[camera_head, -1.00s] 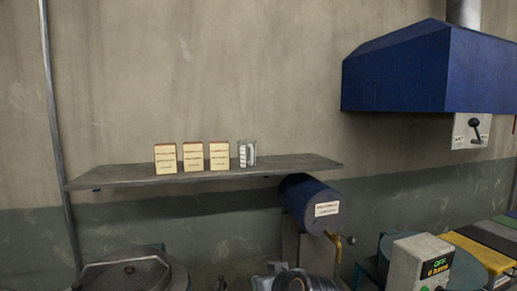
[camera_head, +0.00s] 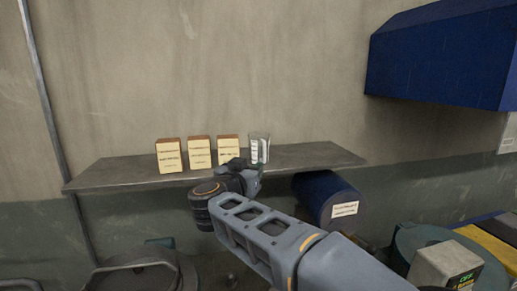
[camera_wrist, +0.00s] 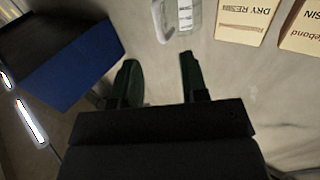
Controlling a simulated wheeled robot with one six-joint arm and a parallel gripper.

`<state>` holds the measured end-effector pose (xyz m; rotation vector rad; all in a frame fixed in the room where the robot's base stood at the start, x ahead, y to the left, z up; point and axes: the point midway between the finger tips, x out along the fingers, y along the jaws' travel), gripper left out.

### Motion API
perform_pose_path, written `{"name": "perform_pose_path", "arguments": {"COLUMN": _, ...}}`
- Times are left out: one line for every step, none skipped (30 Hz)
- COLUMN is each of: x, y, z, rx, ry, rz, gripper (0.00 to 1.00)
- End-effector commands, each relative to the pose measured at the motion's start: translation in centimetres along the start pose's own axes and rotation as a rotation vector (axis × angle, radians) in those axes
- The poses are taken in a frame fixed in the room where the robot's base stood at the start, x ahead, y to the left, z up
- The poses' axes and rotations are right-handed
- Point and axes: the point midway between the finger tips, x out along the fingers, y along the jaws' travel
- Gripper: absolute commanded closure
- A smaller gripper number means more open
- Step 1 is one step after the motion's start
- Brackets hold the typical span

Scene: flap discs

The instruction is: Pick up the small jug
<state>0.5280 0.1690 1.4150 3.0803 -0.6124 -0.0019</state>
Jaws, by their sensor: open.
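The small jug (camera_head: 260,144) is a clear container with white graduation marks. It stands upright on the grey shelf (camera_head: 120,176), at the right end of a row of cartons. In the wrist view the jug (camera_wrist: 184,14) shows at the top edge, partly cut off, with its handle on the left. My gripper (camera_head: 248,168) is in front of the shelf, just below and in front of the jug, and hides its lower part in the head view. In the wrist view my gripper (camera_wrist: 160,62) is open and empty, its two dark fingers pointing toward the jug, apart from it.
Three cream cartons with brown tops stand left of the jug; the closest is this carton (camera_head: 228,149). A blue drum (camera_head: 325,195) hangs below the shelf's right end. A blue hood (camera_head: 445,55) is at upper right. The shelf right of the jug is clear.

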Motion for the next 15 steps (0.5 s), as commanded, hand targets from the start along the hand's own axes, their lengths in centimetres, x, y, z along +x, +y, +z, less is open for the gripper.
{"name": "perform_pose_path", "arguments": {"x": 1.1, "y": 0.1, "z": -0.2, "rx": -0.001, "ry": 0.0, "rz": 0.006, "gripper": 0.6}}
{"name": "perform_pose_path", "arguments": {"x": 1.7, "y": 0.1, "z": -0.2, "rx": -0.002, "ry": -0.001, "rz": 0.006, "gripper": 0.6}}
{"name": "perform_pose_path", "arguments": {"x": 2.4, "y": 0.2, "z": -0.1, "rx": -0.002, "ry": -0.001, "rz": 0.006, "gripper": 0.6}}
{"name": "perform_pose_path", "arguments": {"x": 2.9, "y": 0.2, "z": -0.2, "rx": -0.001, "ry": 0.0, "rz": 0.006, "gripper": 0.6}}
{"name": "perform_pose_path", "arguments": {"x": 3.4, "y": 0.2, "z": -0.2, "rx": -0.001, "ry": 0.0, "rz": 0.006, "gripper": 0.6}}
{"name": "perform_pose_path", "arguments": {"x": 3.9, "y": 0.1, "z": -0.2, "rx": -0.001, "ry": 0.0, "rz": 0.004, "gripper": 0.6}}
{"name": "perform_pose_path", "arguments": {"x": 4.3, "y": 0.1, "z": -0.2, "rx": 0.0, "ry": 0.001, "rz": 0.004, "gripper": 0.6}}
{"name": "perform_pose_path", "arguments": {"x": 4.6, "y": 0.1, "z": -0.2, "rx": 0.0, "ry": 0.001, "rz": 0.004, "gripper": 0.6}}
{"name": "perform_pose_path", "arguments": {"x": 5.0, "y": 0.1, "z": -0.1, "rx": 0.0, "ry": 0.001, "rz": 0.003, "gripper": 0.6}}
{"name": "perform_pose_path", "arguments": {"x": 5.2, "y": 0.1, "z": -0.1, "rx": 0.0, "ry": 0.0, "rz": 0.002, "gripper": 0.6}}
{"name": "perform_pose_path", "arguments": {"x": 5.4, "y": 0.1, "z": -0.1, "rx": 0.0, "ry": 0.0, "rz": 0.001, "gripper": 0.6}}
{"name": "perform_pose_path", "arguments": {"x": 5.6, "y": 0.1, "z": -0.1, "rx": 0.001, "ry": 0.001, "rz": 0.001, "gripper": 0.6}}
{"name": "perform_pose_path", "arguments": {"x": 5.7, "y": 0.1, "z": -0.1, "rx": 0.001, "ry": 0.001, "rz": 0.0, "gripper": 0.6}}
{"name": "perform_pose_path", "arguments": {"x": 5.7, "y": 0.1, "z": -0.1, "rx": 0.001, "ry": 0.001, "rz": 0.0, "gripper": 0.6}}
{"name": "perform_pose_path", "arguments": {"x": 5.9, "y": 0.1, "z": -0.1, "rx": 0.0, "ry": 0.001, "rz": 0.0, "gripper": 0.6}}
